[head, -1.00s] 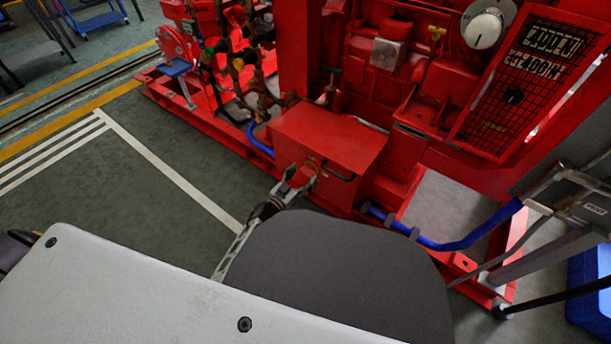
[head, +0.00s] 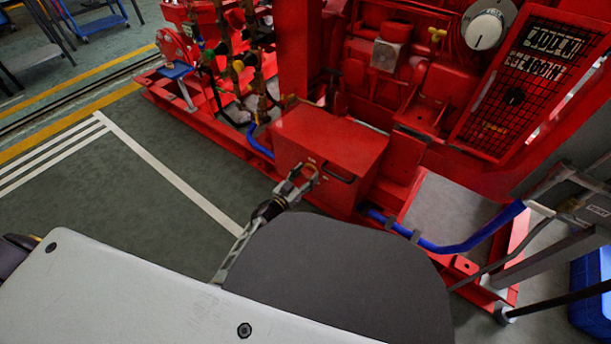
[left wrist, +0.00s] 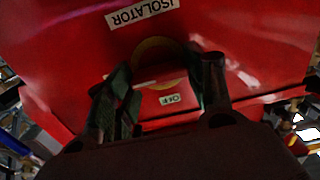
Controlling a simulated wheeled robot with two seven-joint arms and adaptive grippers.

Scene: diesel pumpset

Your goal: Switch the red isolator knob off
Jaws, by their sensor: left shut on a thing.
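The red isolator knob (left wrist: 160,74) sits on the front face of a red box (head: 325,140), low on the pumpset. A yellowish ring shows around it in the left wrist view. A white ISOLATOR label (left wrist: 143,12) and a small OFF label (left wrist: 171,99) are on the same face. My left gripper (head: 306,172) is at the box face, with a finger on each side of the knob. In the left wrist view the left gripper (left wrist: 165,80) is shut on the knob, whose exact angle is too dark to tell. My right gripper is not in view.
A black handle (head: 338,174) is on the box face, right of my gripper. Blue hoses (head: 450,245) run beside the box. A grey metal frame (head: 560,240) and a blue crate (head: 592,290) stand at right.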

